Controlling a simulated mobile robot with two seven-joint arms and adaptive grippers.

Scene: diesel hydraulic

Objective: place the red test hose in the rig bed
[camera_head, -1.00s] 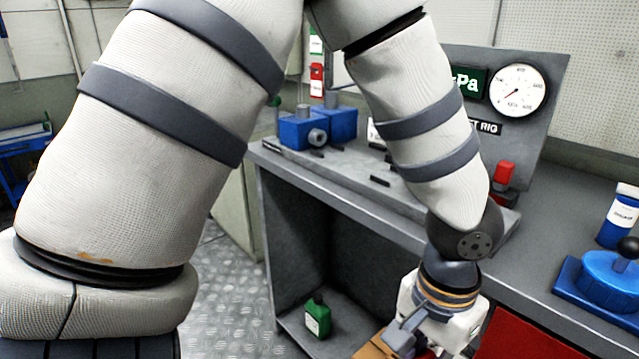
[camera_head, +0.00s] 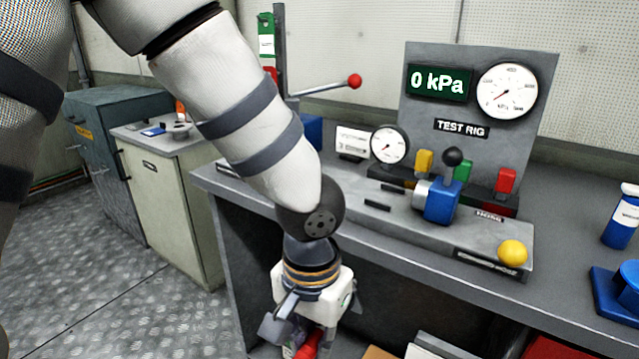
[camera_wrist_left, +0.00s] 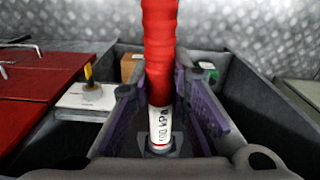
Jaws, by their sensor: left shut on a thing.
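My left gripper (camera_head: 298,338) is low in front of the bench in the head view, fingers pointing down. It is shut on the red test hose (camera_wrist_left: 160,50), a ribbed red tube with a white "100 kPa" collar, which sits between the purple finger pads in the left wrist view. Only a bit of the hose's red (camera_head: 310,345) shows in the head view. The test rig stands on the bench with a grey rig bed (camera_head: 400,223) in front of its gauge panel. The gripper is below and left of the bed. My right gripper is not in view.
On the rig are a blue valve (camera_head: 440,201) with a black knob, a yellow ball (camera_head: 513,253) and colored blocks. A red-knobbed lever (camera_head: 354,81) rises behind my left arm. A blue bottle (camera_head: 622,217) stands at the right. Red drawers (camera_wrist_left: 40,75) and an open bay lie below the bench.

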